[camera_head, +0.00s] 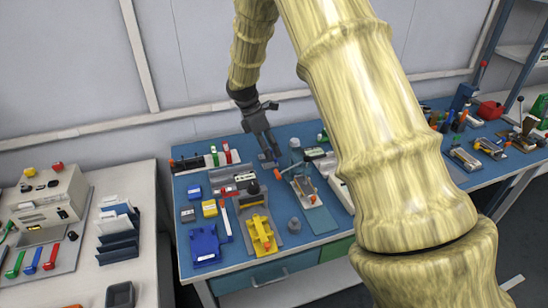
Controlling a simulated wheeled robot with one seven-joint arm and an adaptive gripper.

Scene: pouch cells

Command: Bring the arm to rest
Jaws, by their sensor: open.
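My gripper (268,156) hangs at the end of my arm, pointing down over the back half of the blue-topped workbench (268,277). Its fingers are small in the view; they are open and I see nothing held between them. My arm comes in large from the right foreground, bends at the top edge, and comes down again near the back wall. Its thick near part hides the middle right of the bench.
Below the gripper are a yellow fixture (262,235), a blue block (205,246) and a grey knob (294,225). A pale side table (110,180) with a panelled machine (45,203) stands left. Shelving (520,52) is at the right. The air left of the gripper is clear.

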